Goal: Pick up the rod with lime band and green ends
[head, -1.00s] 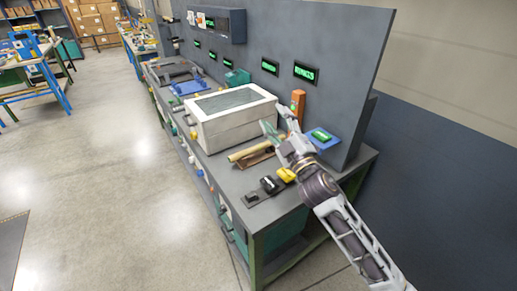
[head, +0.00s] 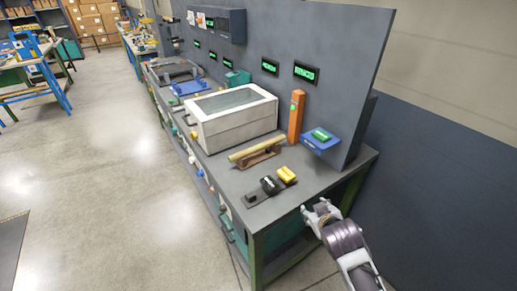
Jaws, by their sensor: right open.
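A pale wooden rod (head: 257,149) lies across a brown wooden holder (head: 262,158) on the grey bench, in front of the white box. I cannot make out a lime band or green ends on it at this size. My right gripper (head: 312,211) is low at the front right edge of the bench, well apart from the rod and nearer to me. It is open, and I see nothing in it. My left gripper is not in view.
A white box with a glass lid (head: 234,118) stands behind the rod. An orange post (head: 296,116) and a blue block with a green top (head: 321,141) stand right. Black and yellow pieces lie on a dark plate (head: 254,196).

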